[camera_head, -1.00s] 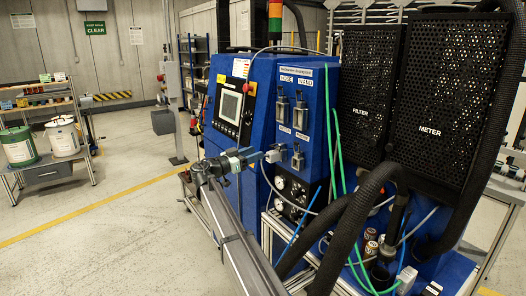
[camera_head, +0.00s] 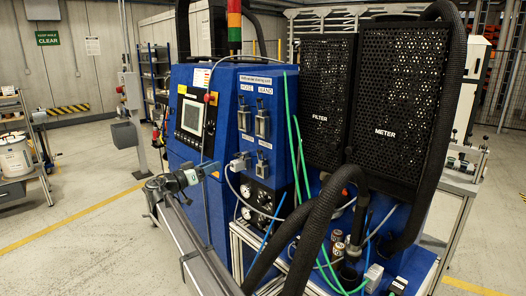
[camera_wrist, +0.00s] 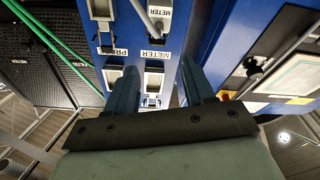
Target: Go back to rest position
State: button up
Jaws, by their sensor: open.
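My gripper (camera_head: 208,171) is at the left front of the blue machine (camera_head: 222,120), in front of its switch panel. In the wrist view its two blue fingers (camera_wrist: 158,85) stand apart, with nothing held between them. Beyond them the panel carries several metal latch-like fittings with labels such as METER. In the head view, one silver fitting (camera_head: 240,161) sits just right of the fingertips, and a small gap seems to separate them. My arm reaches up from the bottom of the picture.
Thick black hoses (camera_head: 310,235) and thin green and blue tubes hang in front of the machine to the right of my arm. Black FILTER (camera_head: 322,105) and METER (camera_head: 391,115) grilles stand at right. Open floor (camera_head: 75,240) lies to the left.

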jog(key=s+f+n+g+y, duration=0.2)
jog(key=s+f+n+y, duration=0.3)
jog(key=f, duration=0.6)
jog(key=s+f+n+g+y, duration=0.35)
jog(key=f+n, duration=0.25)
jog(key=f, duration=0.5)
jog(key=s+d+f+n+g+y, duration=0.1)
jog(key=s+d+f, duration=0.25)
jog(key=f, duration=0.35)
jog(key=s+d+f+g, duration=0.2)
jog(key=s+f, duration=0.2)
jog(key=f, duration=0.2)
jog(key=s+d+f+n+g+y, duration=0.1)
jog(key=s+d+f, duration=0.1)
jog(key=s+f, duration=0.35)
jog(key=s+d+f+m+g+y, duration=0.2)
jog(key=s+d+f+g, duration=0.3)
jog(key=s+d+f, duration=1.15)
jog(key=s+d+f+m+g, duration=0.1)
jog(key=s+d+f, duration=0.3)
jog(key=s, duration=0.4)
jog(key=s+d+f+m+g, duration=0.2)
jog(key=s+d+f+g, duration=0.1)
jog(key=s+d, duration=0.4)
jog(key=s+d+f+m+g, duration=0.2)
jog(key=s+d+f, duration=0.3)
jog(key=s, duration=0.5)
jog(key=shift+d+f+y, duration=0.25)
jog(key=shift+f+y, duration=0.1)
jog(key=shift+f, duration=0.05)
